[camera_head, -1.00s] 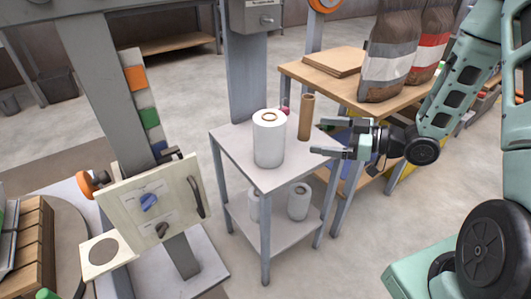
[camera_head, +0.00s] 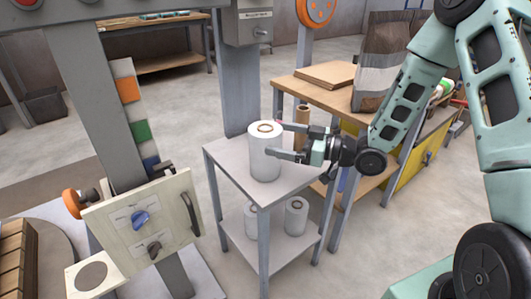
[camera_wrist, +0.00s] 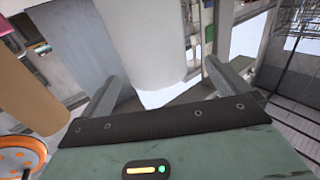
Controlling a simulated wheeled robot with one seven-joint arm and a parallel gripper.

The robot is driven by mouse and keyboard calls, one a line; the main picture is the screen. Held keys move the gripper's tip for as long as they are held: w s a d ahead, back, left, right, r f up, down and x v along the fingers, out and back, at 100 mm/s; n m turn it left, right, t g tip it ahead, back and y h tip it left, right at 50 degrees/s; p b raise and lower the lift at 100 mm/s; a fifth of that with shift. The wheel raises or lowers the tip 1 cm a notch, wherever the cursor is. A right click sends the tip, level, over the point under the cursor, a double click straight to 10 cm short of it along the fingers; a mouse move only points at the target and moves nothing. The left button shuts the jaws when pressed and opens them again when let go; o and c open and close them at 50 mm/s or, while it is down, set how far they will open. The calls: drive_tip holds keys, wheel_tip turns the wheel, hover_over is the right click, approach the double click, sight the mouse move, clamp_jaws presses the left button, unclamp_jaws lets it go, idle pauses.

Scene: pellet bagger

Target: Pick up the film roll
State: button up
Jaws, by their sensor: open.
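The white film roll (camera_head: 265,165) stands upright on the top shelf of a small grey cart, its brown core showing on top. In the wrist view the white roll (camera_wrist: 155,40) appears between and beyond the two fingers. My gripper (camera_head: 275,139) is open at the roll's right side, with its fingertips level with the upper part of the roll. In the wrist view the open fingers (camera_wrist: 162,88) lie to either side of the roll. I cannot tell whether either finger touches it.
A brown cardboard tube (camera_head: 301,114) stands behind my gripper; it seems to show at the left in the wrist view (camera_wrist: 25,90). The cart (camera_head: 225,157) holds white rolls (camera_head: 296,217) on its lower shelf. A wooden bench (camera_head: 290,84) with a bag (camera_head: 378,65) stands behind. A control panel (camera_head: 143,222) is at left.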

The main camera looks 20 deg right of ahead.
sight(266, 135)
drive_tip(key=x, duration=0.3)
drive_tip(key=b+x, duration=0.1)
drive_tip(key=x, duration=0.1)
drive_tip(key=shift+w+d+f, duration=0.1)
drive_tip(key=shift+w+f, duration=0.15)
drive_tip(key=shift+w, duration=0.05)
drive_tip(key=c, duration=1.7)
